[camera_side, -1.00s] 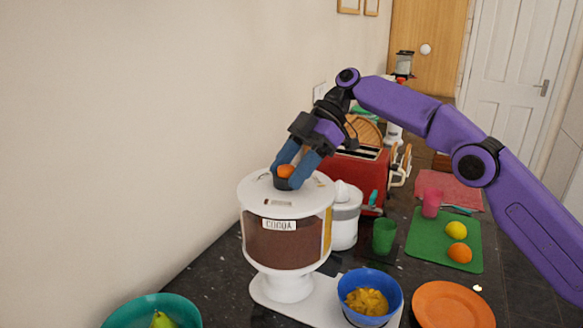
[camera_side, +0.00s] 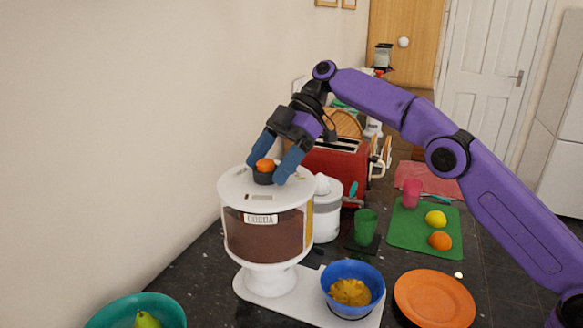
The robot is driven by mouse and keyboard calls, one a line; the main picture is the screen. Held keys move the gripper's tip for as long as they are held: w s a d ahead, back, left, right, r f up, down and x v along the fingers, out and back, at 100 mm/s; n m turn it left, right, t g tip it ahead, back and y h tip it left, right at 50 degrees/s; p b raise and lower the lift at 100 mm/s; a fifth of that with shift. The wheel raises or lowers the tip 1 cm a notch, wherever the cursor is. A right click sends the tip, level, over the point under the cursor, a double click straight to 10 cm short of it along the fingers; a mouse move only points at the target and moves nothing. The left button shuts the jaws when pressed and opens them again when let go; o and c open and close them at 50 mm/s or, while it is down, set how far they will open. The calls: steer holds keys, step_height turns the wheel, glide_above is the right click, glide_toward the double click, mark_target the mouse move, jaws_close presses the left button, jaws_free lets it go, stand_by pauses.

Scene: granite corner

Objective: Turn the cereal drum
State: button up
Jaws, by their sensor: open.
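The cereal drum (camera_side: 268,235) stands upright on a white base, with a white lid and a brown filling behind a label reading "COCOA". A yellow section shows at its right edge. On top of the lid sits a dark knob with an orange top (camera_side: 265,166). My gripper (camera_side: 267,168) is open, its two blue fingers on either side of the knob, near the lid. I cannot tell whether the fingers touch the knob or lid. A blue bowl (camera_side: 369,274) with yellow cereal stands on the base at the drum's right.
A teal bowl (camera_side: 172,307) is at the front left. An orange plate (camera_side: 434,299), green board (camera_side: 402,235) with fruit, green cup (camera_side: 366,226), white juicer (camera_side: 327,215) and red toaster (camera_side: 335,166) stand to the right and behind. The wall is close on the left.

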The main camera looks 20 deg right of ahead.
steer(key=shift+s+m+t, duration=0.1)
steer(key=shift+m+t, duration=0.4)
steer(key=shift+m, duration=0.1)
steer(key=shift+s+m+t, duration=0.15)
steer(key=shift+m+t, duration=1.05)
steer(key=shift+m, duration=0.4)
steer(key=m+t, duration=0.2)
steer(key=m, duration=0.1)
steer(key=m+t, duration=0.2)
steer(key=shift+s+a+h, duration=0.1)
steer(key=shift+s+h, duration=0.2)
steer(key=shift+h, duration=0.1)
steer(key=v, duration=1.7)
steer(key=s+d+f+g+h, duration=0.2)
steer(key=s+d+f, duration=0.2)
steer(key=s+f, duration=0.4)
steer(key=s+d+f+g+h, duration=0.1)
steer(key=s+d+f, duration=0.3)
steer(key=s+f, duration=0.5)
steer(key=shift+s+g+h, duration=0.4)
steer(key=shift+s+h, duration=0.3)
steer(key=shift+s, duration=1.4)
steer(key=shift+d, duration=0.15)
